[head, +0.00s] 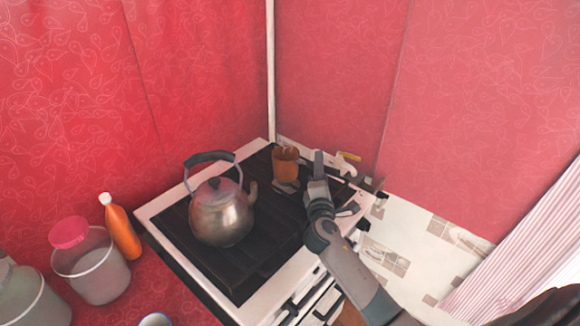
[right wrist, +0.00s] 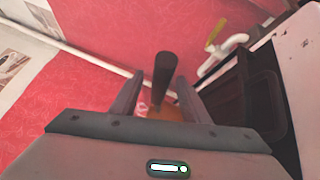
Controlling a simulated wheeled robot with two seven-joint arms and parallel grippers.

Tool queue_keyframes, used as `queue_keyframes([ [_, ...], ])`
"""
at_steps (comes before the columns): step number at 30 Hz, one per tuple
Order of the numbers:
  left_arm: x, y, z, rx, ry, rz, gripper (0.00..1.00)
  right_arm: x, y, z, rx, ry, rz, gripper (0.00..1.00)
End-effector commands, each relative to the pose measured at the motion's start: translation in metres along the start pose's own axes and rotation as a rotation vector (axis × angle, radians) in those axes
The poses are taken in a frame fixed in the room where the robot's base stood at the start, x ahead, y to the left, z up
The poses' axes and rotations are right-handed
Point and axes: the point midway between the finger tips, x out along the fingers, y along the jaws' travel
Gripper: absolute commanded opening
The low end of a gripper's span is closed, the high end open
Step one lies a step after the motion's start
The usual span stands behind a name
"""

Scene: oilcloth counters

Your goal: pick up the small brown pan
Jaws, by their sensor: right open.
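The small brown pan (head: 285,166) stands at the back of the dark stove top in the head view. In the right wrist view a dark upright handle (right wrist: 165,75) shows between the fingers, with an orange-brown body (right wrist: 158,112) below it, mostly hidden by my gripper. My right gripper (head: 318,170) is just right of the pan in the head view; it also shows in the right wrist view (right wrist: 159,97), open, its fingers on either side of the handle. I cannot tell whether they touch it. My left gripper is not in view.
A metal kettle (head: 222,212) stands on the stove (head: 262,262), left of my right arm. A white and yellow object (head: 347,161) is behind the gripper. An orange bottle (head: 122,228) and a pink-lidded jar (head: 92,265) stand at left. Red walls close the back.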

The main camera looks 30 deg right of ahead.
Motion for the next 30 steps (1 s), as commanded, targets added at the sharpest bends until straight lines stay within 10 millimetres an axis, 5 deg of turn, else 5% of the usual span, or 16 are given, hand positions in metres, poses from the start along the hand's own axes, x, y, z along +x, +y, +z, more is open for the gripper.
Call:
queue_keyframes([
  [6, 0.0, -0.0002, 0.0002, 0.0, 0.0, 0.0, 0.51, -0.0002, -0.0001, 0.0, 0.0, 0.0, 0.0, 0.42],
  [12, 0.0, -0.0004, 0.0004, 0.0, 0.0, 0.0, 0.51, -0.0003, -0.0001, -0.0001, 0.0, 0.0, -0.001, 0.0],
  [30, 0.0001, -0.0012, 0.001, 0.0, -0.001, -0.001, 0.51, 0.0002, 0.0035, 0.0009, 0.002, -0.001, 0.003, 0.0],
])
